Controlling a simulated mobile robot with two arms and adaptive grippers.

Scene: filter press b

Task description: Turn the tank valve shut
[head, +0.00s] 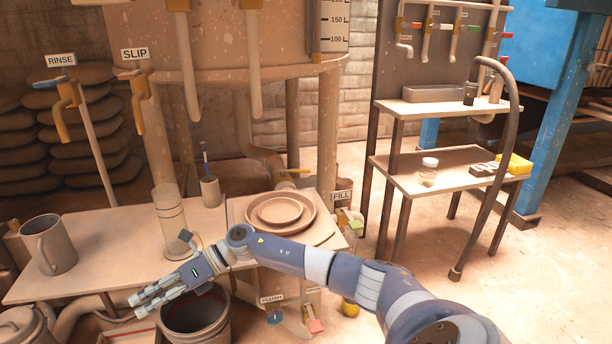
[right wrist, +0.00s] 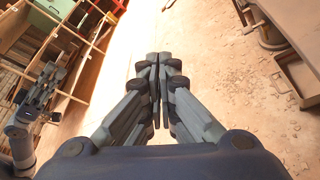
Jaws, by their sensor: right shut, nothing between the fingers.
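The large tank (head: 230,40), with a scale on its right side, stands at the back of the head view. Under it a pipe carries a valve with a yellow lever (head: 295,171), which lies roughly level; I cannot tell its exact setting.
A bench (head: 110,245) holds a mug (head: 55,245), a cylinder (head: 170,222), a cup (head: 210,191) and stacked plates (head: 280,213). A bucket (head: 195,325) stands below. Taps labelled RINSE (head: 66,95) and SLIP (head: 140,90) are at left. A shelf stand (head: 445,175) is right.

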